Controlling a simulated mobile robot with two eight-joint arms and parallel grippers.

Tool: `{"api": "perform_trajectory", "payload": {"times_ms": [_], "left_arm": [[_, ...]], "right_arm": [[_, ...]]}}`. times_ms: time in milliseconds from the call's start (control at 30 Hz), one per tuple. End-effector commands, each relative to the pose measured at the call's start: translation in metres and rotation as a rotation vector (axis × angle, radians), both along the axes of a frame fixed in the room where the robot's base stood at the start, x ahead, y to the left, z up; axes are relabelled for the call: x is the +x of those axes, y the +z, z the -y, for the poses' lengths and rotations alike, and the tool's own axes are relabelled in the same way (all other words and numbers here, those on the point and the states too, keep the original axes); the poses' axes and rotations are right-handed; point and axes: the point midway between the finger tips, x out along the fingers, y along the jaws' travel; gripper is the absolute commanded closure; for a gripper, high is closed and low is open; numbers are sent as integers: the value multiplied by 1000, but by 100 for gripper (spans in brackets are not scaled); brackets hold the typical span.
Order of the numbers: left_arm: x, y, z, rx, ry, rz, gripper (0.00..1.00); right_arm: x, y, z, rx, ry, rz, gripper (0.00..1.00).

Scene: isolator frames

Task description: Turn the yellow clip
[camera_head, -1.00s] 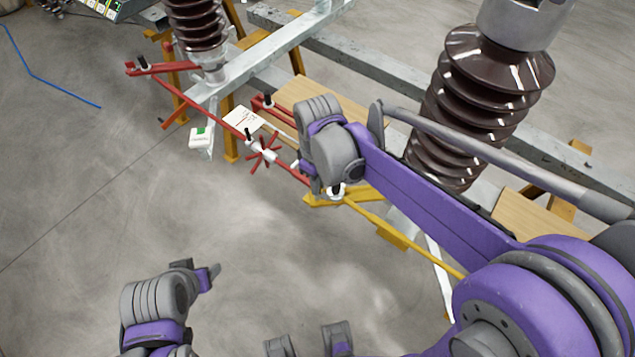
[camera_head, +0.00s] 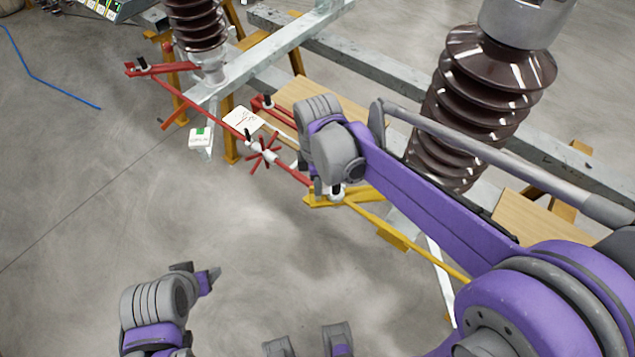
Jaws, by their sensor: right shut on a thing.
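The yellow clip (camera_head: 358,194) sits at the middle of the view, at the joint of the red rod and the yellow rod. A small white and black fitting stands on it. My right gripper (camera_head: 326,189) reaches down to its left end and is shut on it. The purple and grey wrist hides most of the jaws and the contact. My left gripper (camera_head: 200,277) is at the lower left, over bare floor and apart from the clip. Its jaw opening is not clear.
A red rod (camera_head: 206,116) with a red star-shaped handle (camera_head: 264,153) runs to the upper left. The yellow rod (camera_head: 435,256) runs to the lower right. Brown ribbed insulators (camera_head: 478,105) stand on a grey metal frame (camera_head: 275,52) behind.

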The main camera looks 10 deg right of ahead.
Motion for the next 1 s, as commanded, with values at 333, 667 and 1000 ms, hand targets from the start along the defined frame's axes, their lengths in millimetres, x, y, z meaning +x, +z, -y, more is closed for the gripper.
{"api": "perform_trajectory", "payload": {"times_ms": [333,667,1000], "left_arm": [[0,0,0,0,0,0,38],[0,0,0,0,0,0,38],[0,0,0,0,0,0,38]], "right_arm": [[0,0,0,0,21,0,100],[0,0,0,0,20,0,65],[0,2,0,0,19,0,60]]}}
